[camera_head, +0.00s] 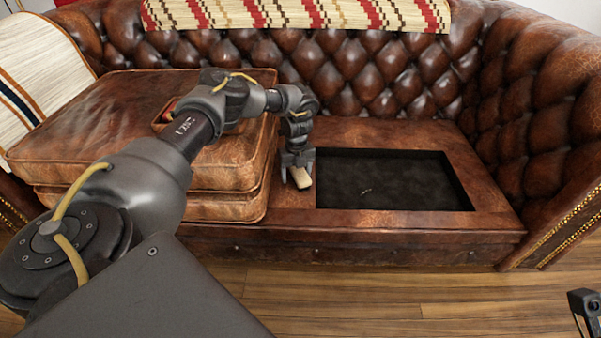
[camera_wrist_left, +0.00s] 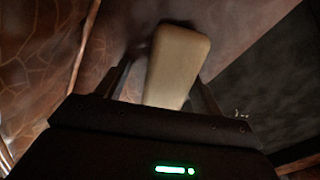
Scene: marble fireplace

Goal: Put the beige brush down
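The beige brush (camera_head: 301,178) is at the brown leather edge left of the dark recess in the sofa seat. It also shows in the left wrist view (camera_wrist_left: 175,65), its pale flat end between the fingers. My left gripper (camera_head: 297,176) is around the brush and points down at the seat. In the wrist view there is a gap between the left finger and the brush, so the fingers look open. The brush's lower part is hidden by the gripper body. My right gripper (camera_head: 587,322) is partly cut off at the lower right corner; its state is unclear.
A dark rectangular recess (camera_head: 400,182) in the seat lies right of the brush. A thick stacked leather cushion (camera_head: 225,165) stands close on the left. The tufted backrest (camera_head: 350,75) rises behind. Wooden floor (camera_head: 400,295) lies in front.

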